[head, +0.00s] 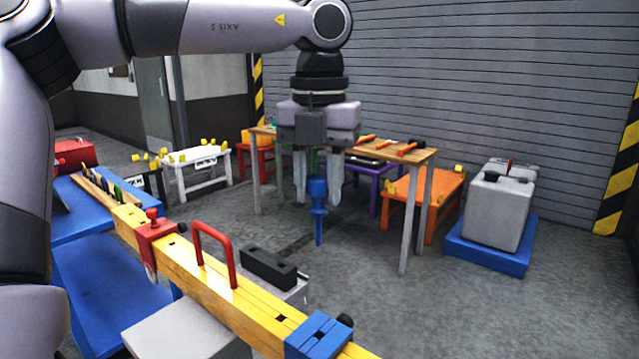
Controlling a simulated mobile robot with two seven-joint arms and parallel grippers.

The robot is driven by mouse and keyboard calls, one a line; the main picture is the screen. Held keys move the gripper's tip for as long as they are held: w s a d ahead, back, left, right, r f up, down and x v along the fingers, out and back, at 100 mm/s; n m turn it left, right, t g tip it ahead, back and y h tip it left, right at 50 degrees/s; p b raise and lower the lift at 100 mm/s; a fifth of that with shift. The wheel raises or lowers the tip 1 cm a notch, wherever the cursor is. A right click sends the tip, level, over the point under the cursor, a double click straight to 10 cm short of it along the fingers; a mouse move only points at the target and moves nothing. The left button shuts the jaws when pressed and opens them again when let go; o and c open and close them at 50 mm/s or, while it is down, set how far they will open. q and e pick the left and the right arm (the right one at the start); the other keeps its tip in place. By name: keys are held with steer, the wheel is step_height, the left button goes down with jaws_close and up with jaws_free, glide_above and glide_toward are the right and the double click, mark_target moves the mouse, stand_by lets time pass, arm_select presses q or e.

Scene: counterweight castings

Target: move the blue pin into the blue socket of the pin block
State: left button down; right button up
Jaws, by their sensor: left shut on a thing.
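My left gripper (318,190) hangs pointing down in the middle of the head view, with its two grey fingers on either side of the blue pin (318,208). It is shut on the pin, which hangs upright with its thin shank downward, beyond the yellow beam. My right gripper is not in view.
The yellow beam (215,283) carries a red clamp (158,238) and a red handle (232,262); a black block (268,268) lies beside it. Behind stand a wooden table (415,154), an orange table (440,185) and a grey casting on a blue base (480,250). Grey floor at right is clear.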

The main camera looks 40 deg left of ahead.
arm_select(q)
steer(key=shift+r+p, duration=1.8)
steer(key=shift+r, duration=0.95)
